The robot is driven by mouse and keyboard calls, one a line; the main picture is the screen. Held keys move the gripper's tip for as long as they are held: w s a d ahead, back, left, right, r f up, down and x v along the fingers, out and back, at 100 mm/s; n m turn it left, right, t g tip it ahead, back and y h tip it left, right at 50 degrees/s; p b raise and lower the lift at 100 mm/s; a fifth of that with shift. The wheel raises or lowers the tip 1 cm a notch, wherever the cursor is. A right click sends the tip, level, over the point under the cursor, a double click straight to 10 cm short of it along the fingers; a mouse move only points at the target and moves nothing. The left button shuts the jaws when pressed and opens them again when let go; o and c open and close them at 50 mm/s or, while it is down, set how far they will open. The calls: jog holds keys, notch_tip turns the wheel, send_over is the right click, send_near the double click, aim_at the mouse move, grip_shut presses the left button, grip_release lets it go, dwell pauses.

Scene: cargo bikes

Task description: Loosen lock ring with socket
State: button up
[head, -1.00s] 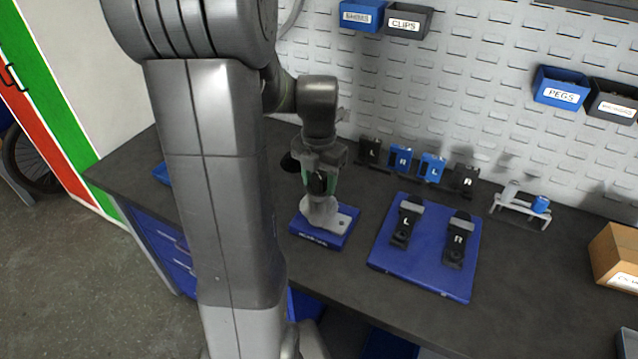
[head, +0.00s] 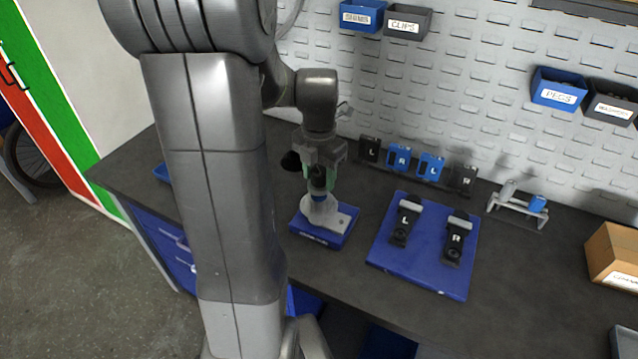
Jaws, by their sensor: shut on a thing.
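My gripper (head: 320,177) points straight down over a blue fixture (head: 317,237) on the bench. It is shut on a small dark and blue piece, seemingly the socket (head: 318,194), mostly hidden between the fingers. Just below it is a pale grey round part (head: 320,211) on the fixture, where the lock ring seems to sit. The held piece is right over this part or touching it; I cannot tell which. The lock ring itself is too small to make out.
Right of the fixture, a blue mat (head: 425,268) bears two black pieces marked L and R. Behind stand several black and blue lettered blocks (head: 430,167). A small grey rack (head: 520,212) and a cardboard box (head: 612,256) are farther right. The front bench is clear.

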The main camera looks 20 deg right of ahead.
jog(key=m, duration=0.6)
jog(key=m+p, duration=0.1)
jog(key=m, duration=0.5)
jog(key=shift+m, duration=0.4)
jog(key=m, duration=1.2)
jog(key=shift+p, duration=0.3)
jog(key=shift+f+b, duration=0.7)
jog(key=shift+f, duration=0.25)
dwell(0.5)
jog(key=o, duration=0.9)
jog(key=shift+c, duration=0.2)
jog(key=c, duration=0.9)
jog(key=shift+o, duration=0.2)
